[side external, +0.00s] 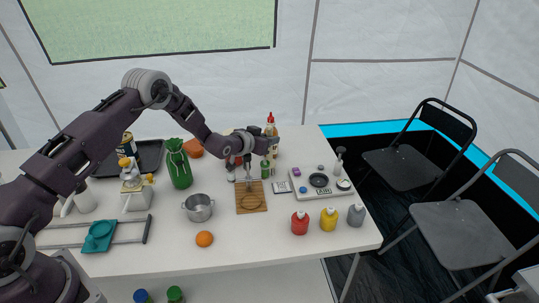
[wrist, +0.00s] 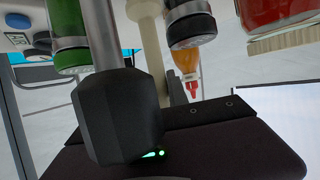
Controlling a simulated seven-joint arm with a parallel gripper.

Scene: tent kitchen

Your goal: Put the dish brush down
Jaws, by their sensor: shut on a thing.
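My gripper (side external: 248,147) is above the far edge of the wooden cutting board (side external: 251,208), among the bottles at the back of the table.
A sauce bottle with a red cap (side external: 270,130) stands just right of the gripper. A green bottle (side external: 179,168) and a steel pot (side external: 198,208) are to the left. A grey tray (side external: 318,184) lies to the right. The front table strip is mostly clear around an orange (side external: 204,239).

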